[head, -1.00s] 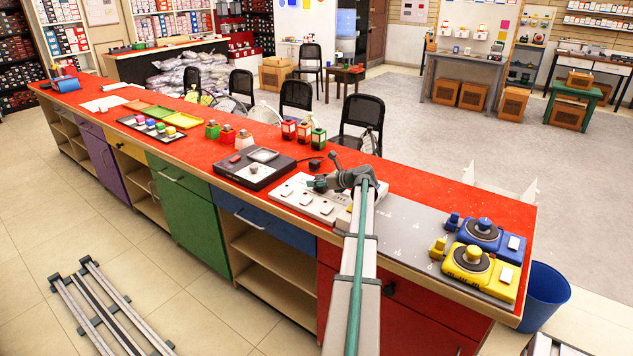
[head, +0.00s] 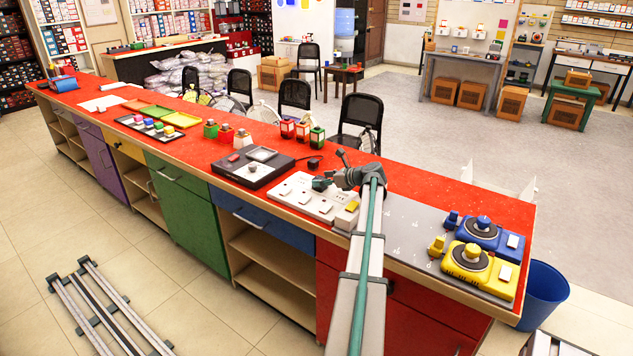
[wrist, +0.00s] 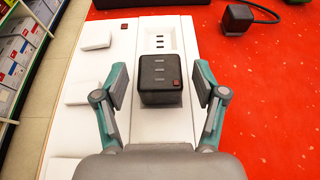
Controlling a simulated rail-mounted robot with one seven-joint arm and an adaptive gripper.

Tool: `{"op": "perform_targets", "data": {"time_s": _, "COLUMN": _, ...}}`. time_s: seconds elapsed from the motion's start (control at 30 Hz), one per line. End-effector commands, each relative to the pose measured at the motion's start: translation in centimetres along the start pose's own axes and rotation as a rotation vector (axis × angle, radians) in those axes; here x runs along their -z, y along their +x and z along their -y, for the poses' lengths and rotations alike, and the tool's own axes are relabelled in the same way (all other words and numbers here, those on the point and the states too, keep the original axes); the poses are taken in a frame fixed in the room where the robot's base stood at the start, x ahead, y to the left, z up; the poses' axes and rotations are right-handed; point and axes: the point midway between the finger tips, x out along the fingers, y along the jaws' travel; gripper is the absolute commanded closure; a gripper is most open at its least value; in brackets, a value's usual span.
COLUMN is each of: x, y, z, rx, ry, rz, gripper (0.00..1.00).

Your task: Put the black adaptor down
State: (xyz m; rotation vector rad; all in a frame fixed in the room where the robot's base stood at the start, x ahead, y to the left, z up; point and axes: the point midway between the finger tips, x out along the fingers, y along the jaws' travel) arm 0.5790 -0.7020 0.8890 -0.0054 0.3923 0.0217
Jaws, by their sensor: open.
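In the head view my gripper (head: 321,184) is low over the white socket board (head: 290,190) and hides the adaptor.
A black plug with a cable (wrist: 238,18) lies on the red counter beside the board. A black device (head: 254,166) stands left of the board. Red and green blocks (head: 302,131) stand behind. Blue (head: 478,232) and yellow (head: 480,268) devices are at the right end.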

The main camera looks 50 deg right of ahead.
Motion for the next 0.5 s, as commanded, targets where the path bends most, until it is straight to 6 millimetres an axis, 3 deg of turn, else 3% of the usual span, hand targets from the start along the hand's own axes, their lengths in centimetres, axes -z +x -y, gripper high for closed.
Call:
{"op": "perform_targets", "data": {"time_s": 0.2, "x": 0.1, "y": -4.5, "z": -0.1, "rx": 0.002, "ry": 0.000, "rz": 0.000, "gripper": 0.29}}
{"op": "perform_targets", "data": {"time_s": 0.5, "x": 0.1, "y": -7.7, "z": -0.1, "rx": -0.001, "ry": 0.000, "rz": 0.000, "gripper": 0.29}}
